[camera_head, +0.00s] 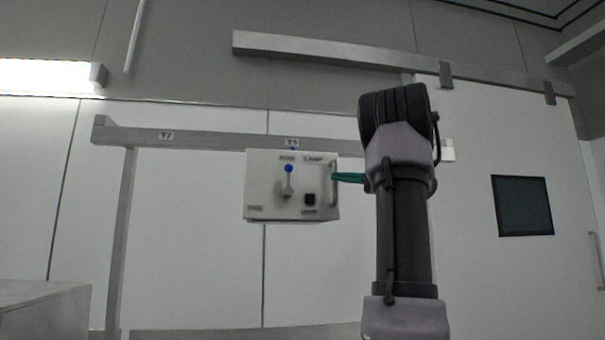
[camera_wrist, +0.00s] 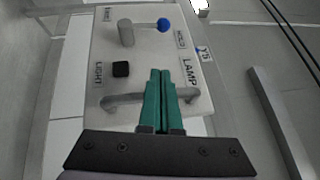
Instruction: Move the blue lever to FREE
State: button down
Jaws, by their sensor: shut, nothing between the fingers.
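The blue lever is a grey arm with a blue ball knob (camera_head: 288,168) on a white box (camera_head: 265,190) fixed to a wall rail. It points up, toward the upper label, which reads HOLD in the wrist view. There the blue knob (camera_wrist: 163,25) is at the top and the FREE label (camera_wrist: 108,14) is at the upper left, by the grey pivot. My gripper (camera_head: 335,176) has green fingers, shut and empty, at the box's right side. In the wrist view the shut fingertips (camera_wrist: 160,72) overlap the box's grey handle, apart from the lever; contact cannot be told.
The grey bar handle (camera_head: 334,183) runs along the box's right side. A black switch (camera_head: 310,198) labelled LIGHT sits beneath the LAMP label. The metal rail (camera_head: 215,139) runs behind the box. A sliding door with a dark window (camera_head: 522,205) stands at right. The box's left side is clear.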

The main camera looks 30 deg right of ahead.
aim_at(288, 181)
jog(key=x, duration=0.8)
jog(key=shift+w+a+r, duration=0.1)
jog(key=shift+w+a, duration=0.1)
jog(key=shift+a, duration=0.05)
jog(key=a, duration=0.2)
jog(key=shift+a+r, duration=0.25)
jog(key=shift+r, duration=0.05)
jog(key=shift+w+a+r, duration=0.1)
jog(key=shift+w+a, duration=0.05)
jog(key=shift+a, duration=0.5)
jog(key=shift+a, duration=0.1)
